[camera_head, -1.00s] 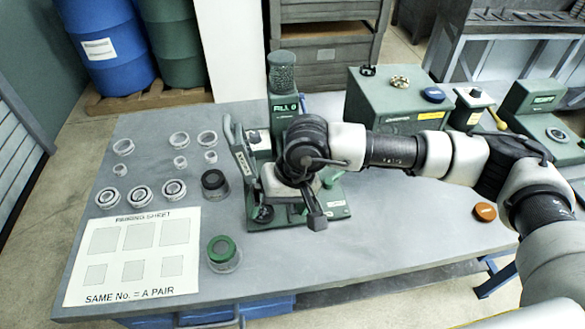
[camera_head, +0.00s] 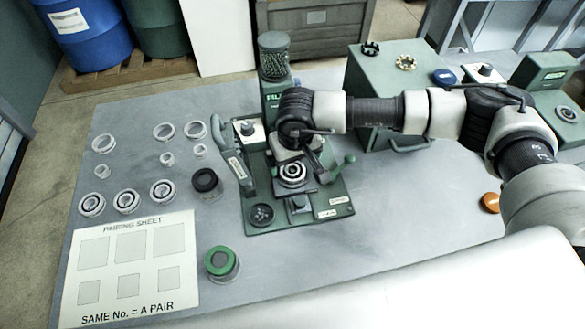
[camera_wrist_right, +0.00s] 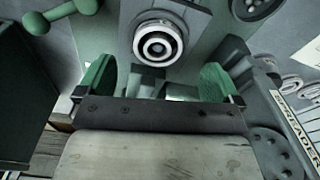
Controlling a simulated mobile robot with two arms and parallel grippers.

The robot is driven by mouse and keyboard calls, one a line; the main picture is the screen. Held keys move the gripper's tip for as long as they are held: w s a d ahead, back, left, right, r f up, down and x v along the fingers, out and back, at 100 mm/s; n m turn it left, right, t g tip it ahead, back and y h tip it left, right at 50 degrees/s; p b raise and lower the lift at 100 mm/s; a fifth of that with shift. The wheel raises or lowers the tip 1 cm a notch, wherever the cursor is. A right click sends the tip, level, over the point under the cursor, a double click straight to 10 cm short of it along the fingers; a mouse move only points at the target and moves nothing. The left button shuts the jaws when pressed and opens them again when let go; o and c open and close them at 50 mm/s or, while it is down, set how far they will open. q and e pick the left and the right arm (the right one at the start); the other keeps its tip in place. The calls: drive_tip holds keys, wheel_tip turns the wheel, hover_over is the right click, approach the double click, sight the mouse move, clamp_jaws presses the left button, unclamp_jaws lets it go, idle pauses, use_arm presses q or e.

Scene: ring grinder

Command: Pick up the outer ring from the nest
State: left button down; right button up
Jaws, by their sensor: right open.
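A pale ring (camera_head: 292,172) sits in the round nest on the green machine (camera_head: 335,205) in the head view. In the right wrist view the ring (camera_wrist_right: 158,42) shows as concentric light and dark bands at the top centre. My right gripper (camera_wrist_right: 158,84) is open and empty there, with its two green pads wide apart. The ring lies beyond the fingertips, with nothing between the pads. In the head view my right gripper (camera_head: 303,158) is just behind and above the nest, and its fingers are hard to make out. My left gripper is not in view.
A lever labelled SPREADER (camera_head: 236,166) stands left of the nest; a green-knobbed handle (camera_head: 348,160) is right. Several rings stand at the table's left, behind the pairing sheet (camera_head: 135,300). A green-topped jar (camera_head: 220,262) stands front left.

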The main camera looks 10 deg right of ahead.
sight(293, 171)
drive_tip(key=f, duration=0.1)
drive_tip(key=f+p, duration=0.2)
drive_tip(key=shift+w+f, duration=0.25)
drive_tip(key=shift+f, duration=0.05)
drive_tip(key=shift+d+f, duration=0.1)
drive_tip(key=shift+f, duration=0.5)
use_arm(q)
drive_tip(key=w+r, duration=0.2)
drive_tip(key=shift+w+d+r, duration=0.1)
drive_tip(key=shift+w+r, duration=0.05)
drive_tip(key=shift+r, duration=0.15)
use_arm(e)
drive_tip(key=shift+w, duration=0.1)
drive_tip(key=shift+c, duration=0.8)
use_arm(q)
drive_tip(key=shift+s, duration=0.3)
use_arm(e)
drive_tip(key=c, duration=0.9)
